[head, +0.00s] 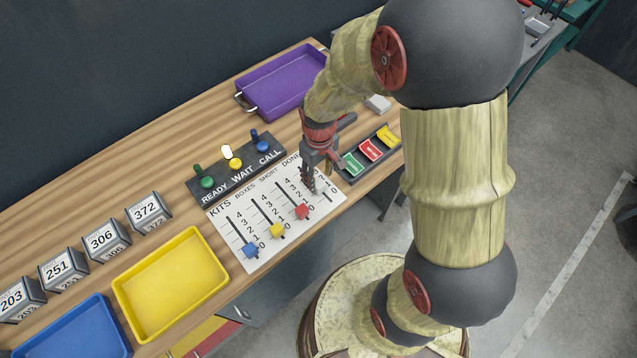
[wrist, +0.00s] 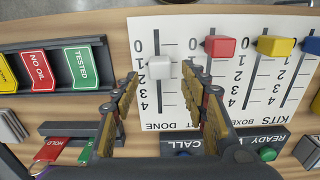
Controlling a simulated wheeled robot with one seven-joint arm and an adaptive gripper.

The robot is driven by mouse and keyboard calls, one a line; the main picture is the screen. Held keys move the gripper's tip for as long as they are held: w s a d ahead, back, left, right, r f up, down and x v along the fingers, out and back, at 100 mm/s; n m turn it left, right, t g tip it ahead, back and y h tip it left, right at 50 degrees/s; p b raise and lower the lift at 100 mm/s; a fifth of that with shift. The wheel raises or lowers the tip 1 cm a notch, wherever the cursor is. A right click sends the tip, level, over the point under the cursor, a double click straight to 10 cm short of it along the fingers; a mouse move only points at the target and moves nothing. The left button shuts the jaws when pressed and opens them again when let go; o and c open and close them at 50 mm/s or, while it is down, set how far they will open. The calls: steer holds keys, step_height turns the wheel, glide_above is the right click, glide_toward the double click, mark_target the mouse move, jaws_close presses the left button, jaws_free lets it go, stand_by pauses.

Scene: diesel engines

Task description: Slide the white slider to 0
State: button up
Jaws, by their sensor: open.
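The white slider (wrist: 160,67) sits on the DONE track of the white slider panel (wrist: 178,122), near the 1 and 2 marks in the wrist view. The 0 mark is at the upper end of that track there. My gripper (wrist: 160,72) is open, with one fingertip on each side of the white slider. I cannot tell whether either finger touches it. In the head view my gripper (head: 309,186) is low over the panel (head: 238,232) at the DONE column and hides the white slider.
The red slider (head: 302,212), yellow slider (head: 277,230) and blue slider (head: 251,250) are at the 0 end of their tracks. A yellow tray (head: 172,283) lies left.

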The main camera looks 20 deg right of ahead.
mark_target(319, 184)
step_height(319, 184, down, 5)
steer(key=shift+s+r+b, duration=0.1)
steer(key=shift+b, duration=0.35)
steer(key=c, duration=0.3)
steer(key=c, duration=0.8)
jaws_close()
